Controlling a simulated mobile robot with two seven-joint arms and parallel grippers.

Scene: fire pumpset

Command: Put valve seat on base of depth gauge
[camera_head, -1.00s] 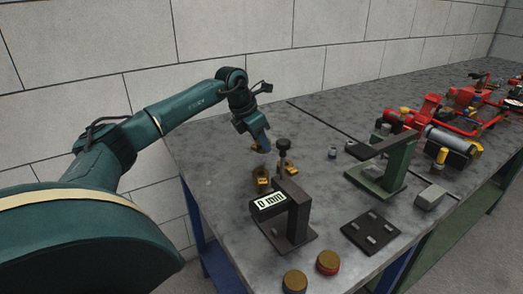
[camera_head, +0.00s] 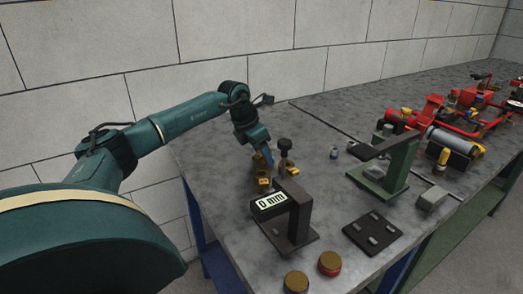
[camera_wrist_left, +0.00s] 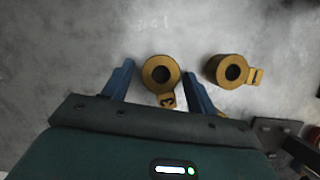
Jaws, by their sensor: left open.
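The depth gauge (camera_head: 300,215) is a dark stand with a "0 mm" display and a flat base (camera_head: 301,244), bare where it shows. My left gripper (camera_head: 269,161) is open and pointed down behind the gauge. A second brass valve seat, tagged 1 (camera_wrist_left: 231,71), lies to the right, outside the fingers. Brass pieces (camera_head: 264,181) show behind the gauge display. My right gripper is not in view.
A black-knobbed piece (camera_head: 285,148) stands close to the right of my left gripper. A green stand (camera_head: 388,175), a dark plate with pegs (camera_head: 371,234) and two round brass-topped pieces (camera_head: 329,263) are on the table. Red pump parts (camera_head: 430,110) lie farther back.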

